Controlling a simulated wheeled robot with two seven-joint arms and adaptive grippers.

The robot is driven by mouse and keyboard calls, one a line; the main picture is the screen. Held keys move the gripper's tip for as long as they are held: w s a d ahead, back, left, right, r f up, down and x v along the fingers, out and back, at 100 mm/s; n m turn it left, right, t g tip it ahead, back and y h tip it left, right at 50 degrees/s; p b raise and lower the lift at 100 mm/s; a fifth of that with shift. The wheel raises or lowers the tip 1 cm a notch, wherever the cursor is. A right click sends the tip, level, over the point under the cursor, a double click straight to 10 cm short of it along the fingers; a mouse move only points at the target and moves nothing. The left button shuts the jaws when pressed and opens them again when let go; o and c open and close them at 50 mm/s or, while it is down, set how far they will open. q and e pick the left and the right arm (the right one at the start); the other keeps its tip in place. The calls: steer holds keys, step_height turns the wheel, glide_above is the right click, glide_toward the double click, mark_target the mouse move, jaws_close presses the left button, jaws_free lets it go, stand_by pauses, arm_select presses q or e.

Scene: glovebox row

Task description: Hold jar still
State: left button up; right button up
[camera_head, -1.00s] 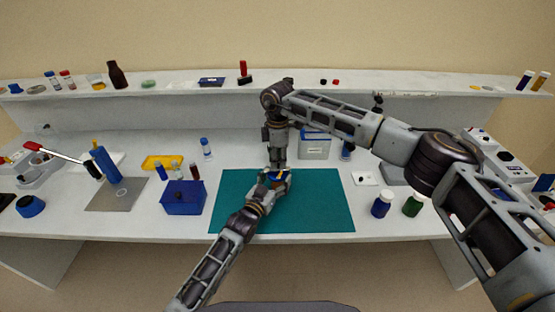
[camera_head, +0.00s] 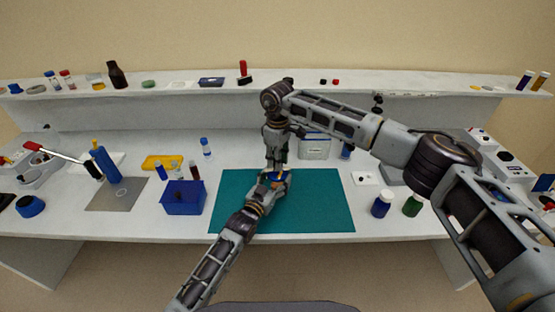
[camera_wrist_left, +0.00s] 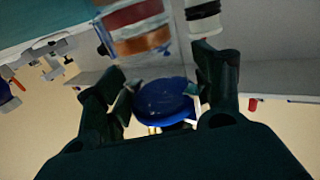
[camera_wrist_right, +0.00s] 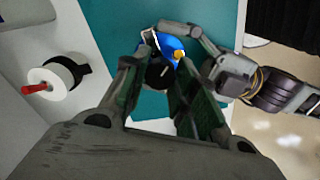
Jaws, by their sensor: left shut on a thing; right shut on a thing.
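A blue jar (camera_wrist_right: 172,46) with a yellow patch is over the teal mat (camera_head: 320,205). In the head view only a small blue and yellow part (camera_head: 277,177) shows between my grippers. My left gripper (camera_head: 272,182) is shut around it from the front. In the left wrist view a round blue surface (camera_wrist_left: 165,100) sits between its fingers. My right gripper (camera_head: 276,165) points straight down from above and is shut at the top of the jar. In the right wrist view a dark piece (camera_wrist_right: 159,73) lies between its fingers; I cannot tell whether it is a lid.
A blue box (camera_head: 183,200) stands left of the mat. A pale container (camera_head: 315,148) is behind. My right arm crosses over the right side. The front of the mat is bare.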

steer(key=shift+w, duration=0.1)
stand_by(0.3)
steer(key=o, duration=1.1)
steer(key=shift+c, duration=0.2)
steer(key=shift+r, duration=0.15)
step_height(320, 180, up, 12)
